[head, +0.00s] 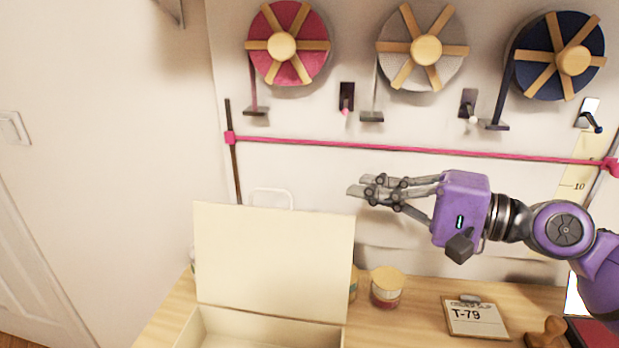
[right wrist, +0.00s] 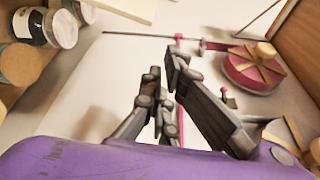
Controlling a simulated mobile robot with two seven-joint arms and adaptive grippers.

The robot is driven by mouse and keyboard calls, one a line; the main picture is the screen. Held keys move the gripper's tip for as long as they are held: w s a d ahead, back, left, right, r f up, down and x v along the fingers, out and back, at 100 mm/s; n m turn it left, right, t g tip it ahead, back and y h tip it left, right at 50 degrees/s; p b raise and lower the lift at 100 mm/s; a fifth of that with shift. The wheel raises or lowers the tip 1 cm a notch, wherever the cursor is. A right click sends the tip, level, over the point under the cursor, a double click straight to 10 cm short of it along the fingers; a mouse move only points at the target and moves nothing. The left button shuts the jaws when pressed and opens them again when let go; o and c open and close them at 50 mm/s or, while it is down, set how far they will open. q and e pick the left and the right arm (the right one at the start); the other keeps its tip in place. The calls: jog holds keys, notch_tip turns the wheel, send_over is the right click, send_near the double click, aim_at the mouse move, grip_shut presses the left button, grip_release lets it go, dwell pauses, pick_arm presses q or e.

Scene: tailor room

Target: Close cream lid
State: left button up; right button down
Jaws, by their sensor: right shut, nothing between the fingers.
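The cream lid (head: 275,262) stands raised, roughly upright, at the back of the cream box (head: 262,330) in the head view. The box is open at the bottom of the picture, and its lower part is cut off. My right gripper (head: 357,189) points left, just above the lid's upper right corner in the picture. Its fingers are shut and empty, apart from the lid as far as I can tell. The fingers also show in the right wrist view (right wrist: 165,85). My left gripper is out of view.
A small jar (head: 386,288) stands right of the lid on the wooden table (head: 418,312). A T-79 clipboard (head: 476,316) lies farther right. A pink rod (head: 420,150) and ribbon reels (head: 422,50) are on the wall behind. Jars (right wrist: 42,27) show in the right wrist view.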

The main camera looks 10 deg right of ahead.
pick_arm(q)
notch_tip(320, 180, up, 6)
jog(key=p, duration=0.6)
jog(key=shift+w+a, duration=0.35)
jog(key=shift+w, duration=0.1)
pick_arm(e)
jog(key=w+a, duration=0.1)
jog(key=a, duration=0.7)
jog(key=shift+w+a, duration=0.35)
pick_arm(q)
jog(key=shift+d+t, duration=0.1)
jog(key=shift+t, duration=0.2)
pick_arm(e)
jog(key=shift+r, duration=0.15)
